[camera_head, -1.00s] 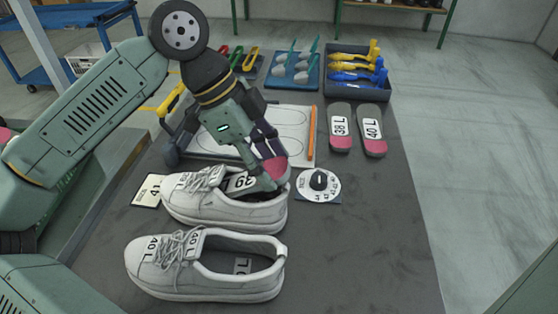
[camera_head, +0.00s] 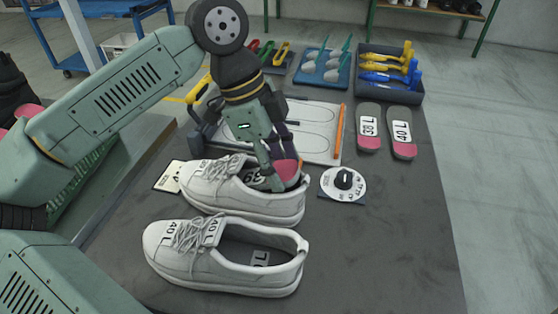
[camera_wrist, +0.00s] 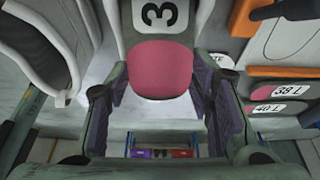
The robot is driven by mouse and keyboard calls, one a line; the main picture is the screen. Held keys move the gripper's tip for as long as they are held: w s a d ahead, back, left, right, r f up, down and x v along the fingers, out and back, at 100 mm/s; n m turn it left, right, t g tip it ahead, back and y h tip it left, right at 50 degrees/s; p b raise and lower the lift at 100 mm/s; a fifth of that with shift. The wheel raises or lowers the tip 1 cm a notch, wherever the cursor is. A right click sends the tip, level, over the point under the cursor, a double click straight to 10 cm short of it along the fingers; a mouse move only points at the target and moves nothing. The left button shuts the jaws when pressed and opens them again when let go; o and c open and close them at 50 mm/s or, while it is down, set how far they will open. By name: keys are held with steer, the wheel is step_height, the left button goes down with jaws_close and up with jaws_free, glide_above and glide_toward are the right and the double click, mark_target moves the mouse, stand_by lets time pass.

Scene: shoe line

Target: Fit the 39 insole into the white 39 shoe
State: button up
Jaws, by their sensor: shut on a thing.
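The grey insole marked 39, with a pink heel (camera_head: 286,171), is in my gripper (camera_head: 276,172). In the wrist view its pink heel (camera_wrist: 162,68) sits between the two fingers (camera_wrist: 165,95), and only the "3" of its label shows. The insole's front slopes down into the opening of the far white shoe (camera_head: 262,206), with its heel end raised near the shoe's heel collar. The shoe's size label and inside are mostly hidden by my gripper and the insole, so its size cannot be read.
A white shoe marked 40 L (camera_head: 225,265) stands in front. Insoles 38 L (camera_head: 368,130) and 40 L (camera_head: 402,135) lie at right. A dial (camera_head: 343,184) is beside the shoe, a card (camera_head: 168,177) at its toe. An outline sheet (camera_head: 318,115) lies behind. The table's right front is bare.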

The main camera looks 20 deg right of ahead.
steer(key=o, duration=1.1)
steer(key=shift+r, duration=0.2)
steer(key=shift+r+p, duration=0.95)
steer(key=shift+r, duration=0.4)
steer(key=shift+r, duration=0.1)
step_height(320, 180, up, 7)
steer(key=p, duration=0.4)
steer(key=shift+p, duration=0.4)
